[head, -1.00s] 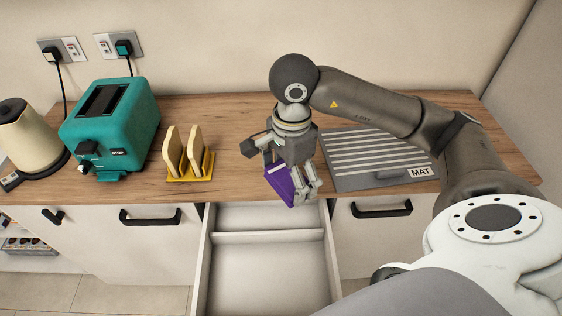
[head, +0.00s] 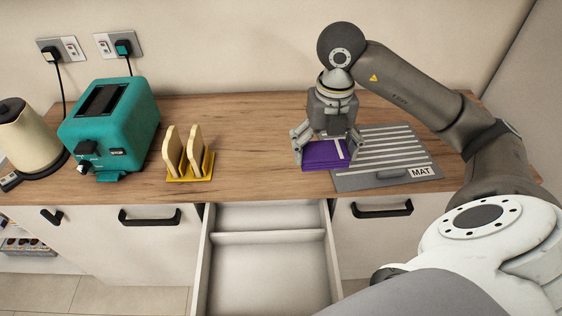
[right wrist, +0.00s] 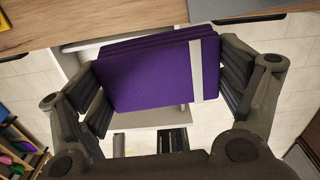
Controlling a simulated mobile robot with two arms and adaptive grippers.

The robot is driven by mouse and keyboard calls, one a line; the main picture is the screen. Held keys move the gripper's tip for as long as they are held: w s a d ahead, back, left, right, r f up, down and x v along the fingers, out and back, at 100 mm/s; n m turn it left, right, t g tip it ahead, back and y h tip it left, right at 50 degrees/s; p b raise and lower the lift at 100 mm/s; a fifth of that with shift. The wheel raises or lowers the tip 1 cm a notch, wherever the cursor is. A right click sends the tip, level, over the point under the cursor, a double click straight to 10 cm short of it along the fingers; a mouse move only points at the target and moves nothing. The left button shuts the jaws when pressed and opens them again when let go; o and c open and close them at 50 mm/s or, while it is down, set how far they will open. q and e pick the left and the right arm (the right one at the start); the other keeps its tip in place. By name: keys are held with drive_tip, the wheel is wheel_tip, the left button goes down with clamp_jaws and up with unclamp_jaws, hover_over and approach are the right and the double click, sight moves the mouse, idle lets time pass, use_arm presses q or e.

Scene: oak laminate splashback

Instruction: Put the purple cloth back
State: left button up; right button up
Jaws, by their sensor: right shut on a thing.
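The folded purple cloth (head: 324,154) has a pale stripe near one edge. My right gripper (head: 326,146) is shut on it and holds it over the counter's front part, at the left edge of the grey mat. In the right wrist view the cloth (right wrist: 160,75) sits between both fingers of the gripper (right wrist: 165,85), with the drawer behind it. The open drawer (head: 268,275) is below and to the left of the cloth; it has a cross divider and its visible compartments are empty. My left gripper is not in view.
The grey striped mat (head: 385,178), labelled MAT, lies right of the cloth. A yellow rack (head: 190,178) with bread slices, a teal toaster (head: 112,128) and a cream kettle (head: 28,140) stand at left. The counter (head: 250,150) between rack and cloth is clear.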

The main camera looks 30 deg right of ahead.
drive_tip(key=shift+d+m, duration=0.1)
drive_tip(key=shift+m, duration=0.2)
drive_tip(key=shift+w, duration=0.35)
drive_tip(key=w+a+f+p, duration=0.1)
drive_tip(key=w+f+p, duration=0.25)
drive_tip(key=w, duration=0.55)
hover_over(281, 163)
drive_tip(key=f, duration=0.5)
drive_tip(key=shift+s+d+f, duration=0.1)
drive_tip(key=shift+s+f, duration=0.1)
drive_tip(key=shift+s, duration=0.1)
drive_tip(key=shift+w+f, duration=0.25)
drive_tip(key=shift+f, duration=0.1)
wheel_tip(281, 163, down, 3)
drive_tip(key=shift+w+p, duration=0.1)
drive_tip(key=shift+p, duration=0.75)
drive_tip(key=shift+f, duration=0.3)
drive_tip(key=o, duration=0.7)
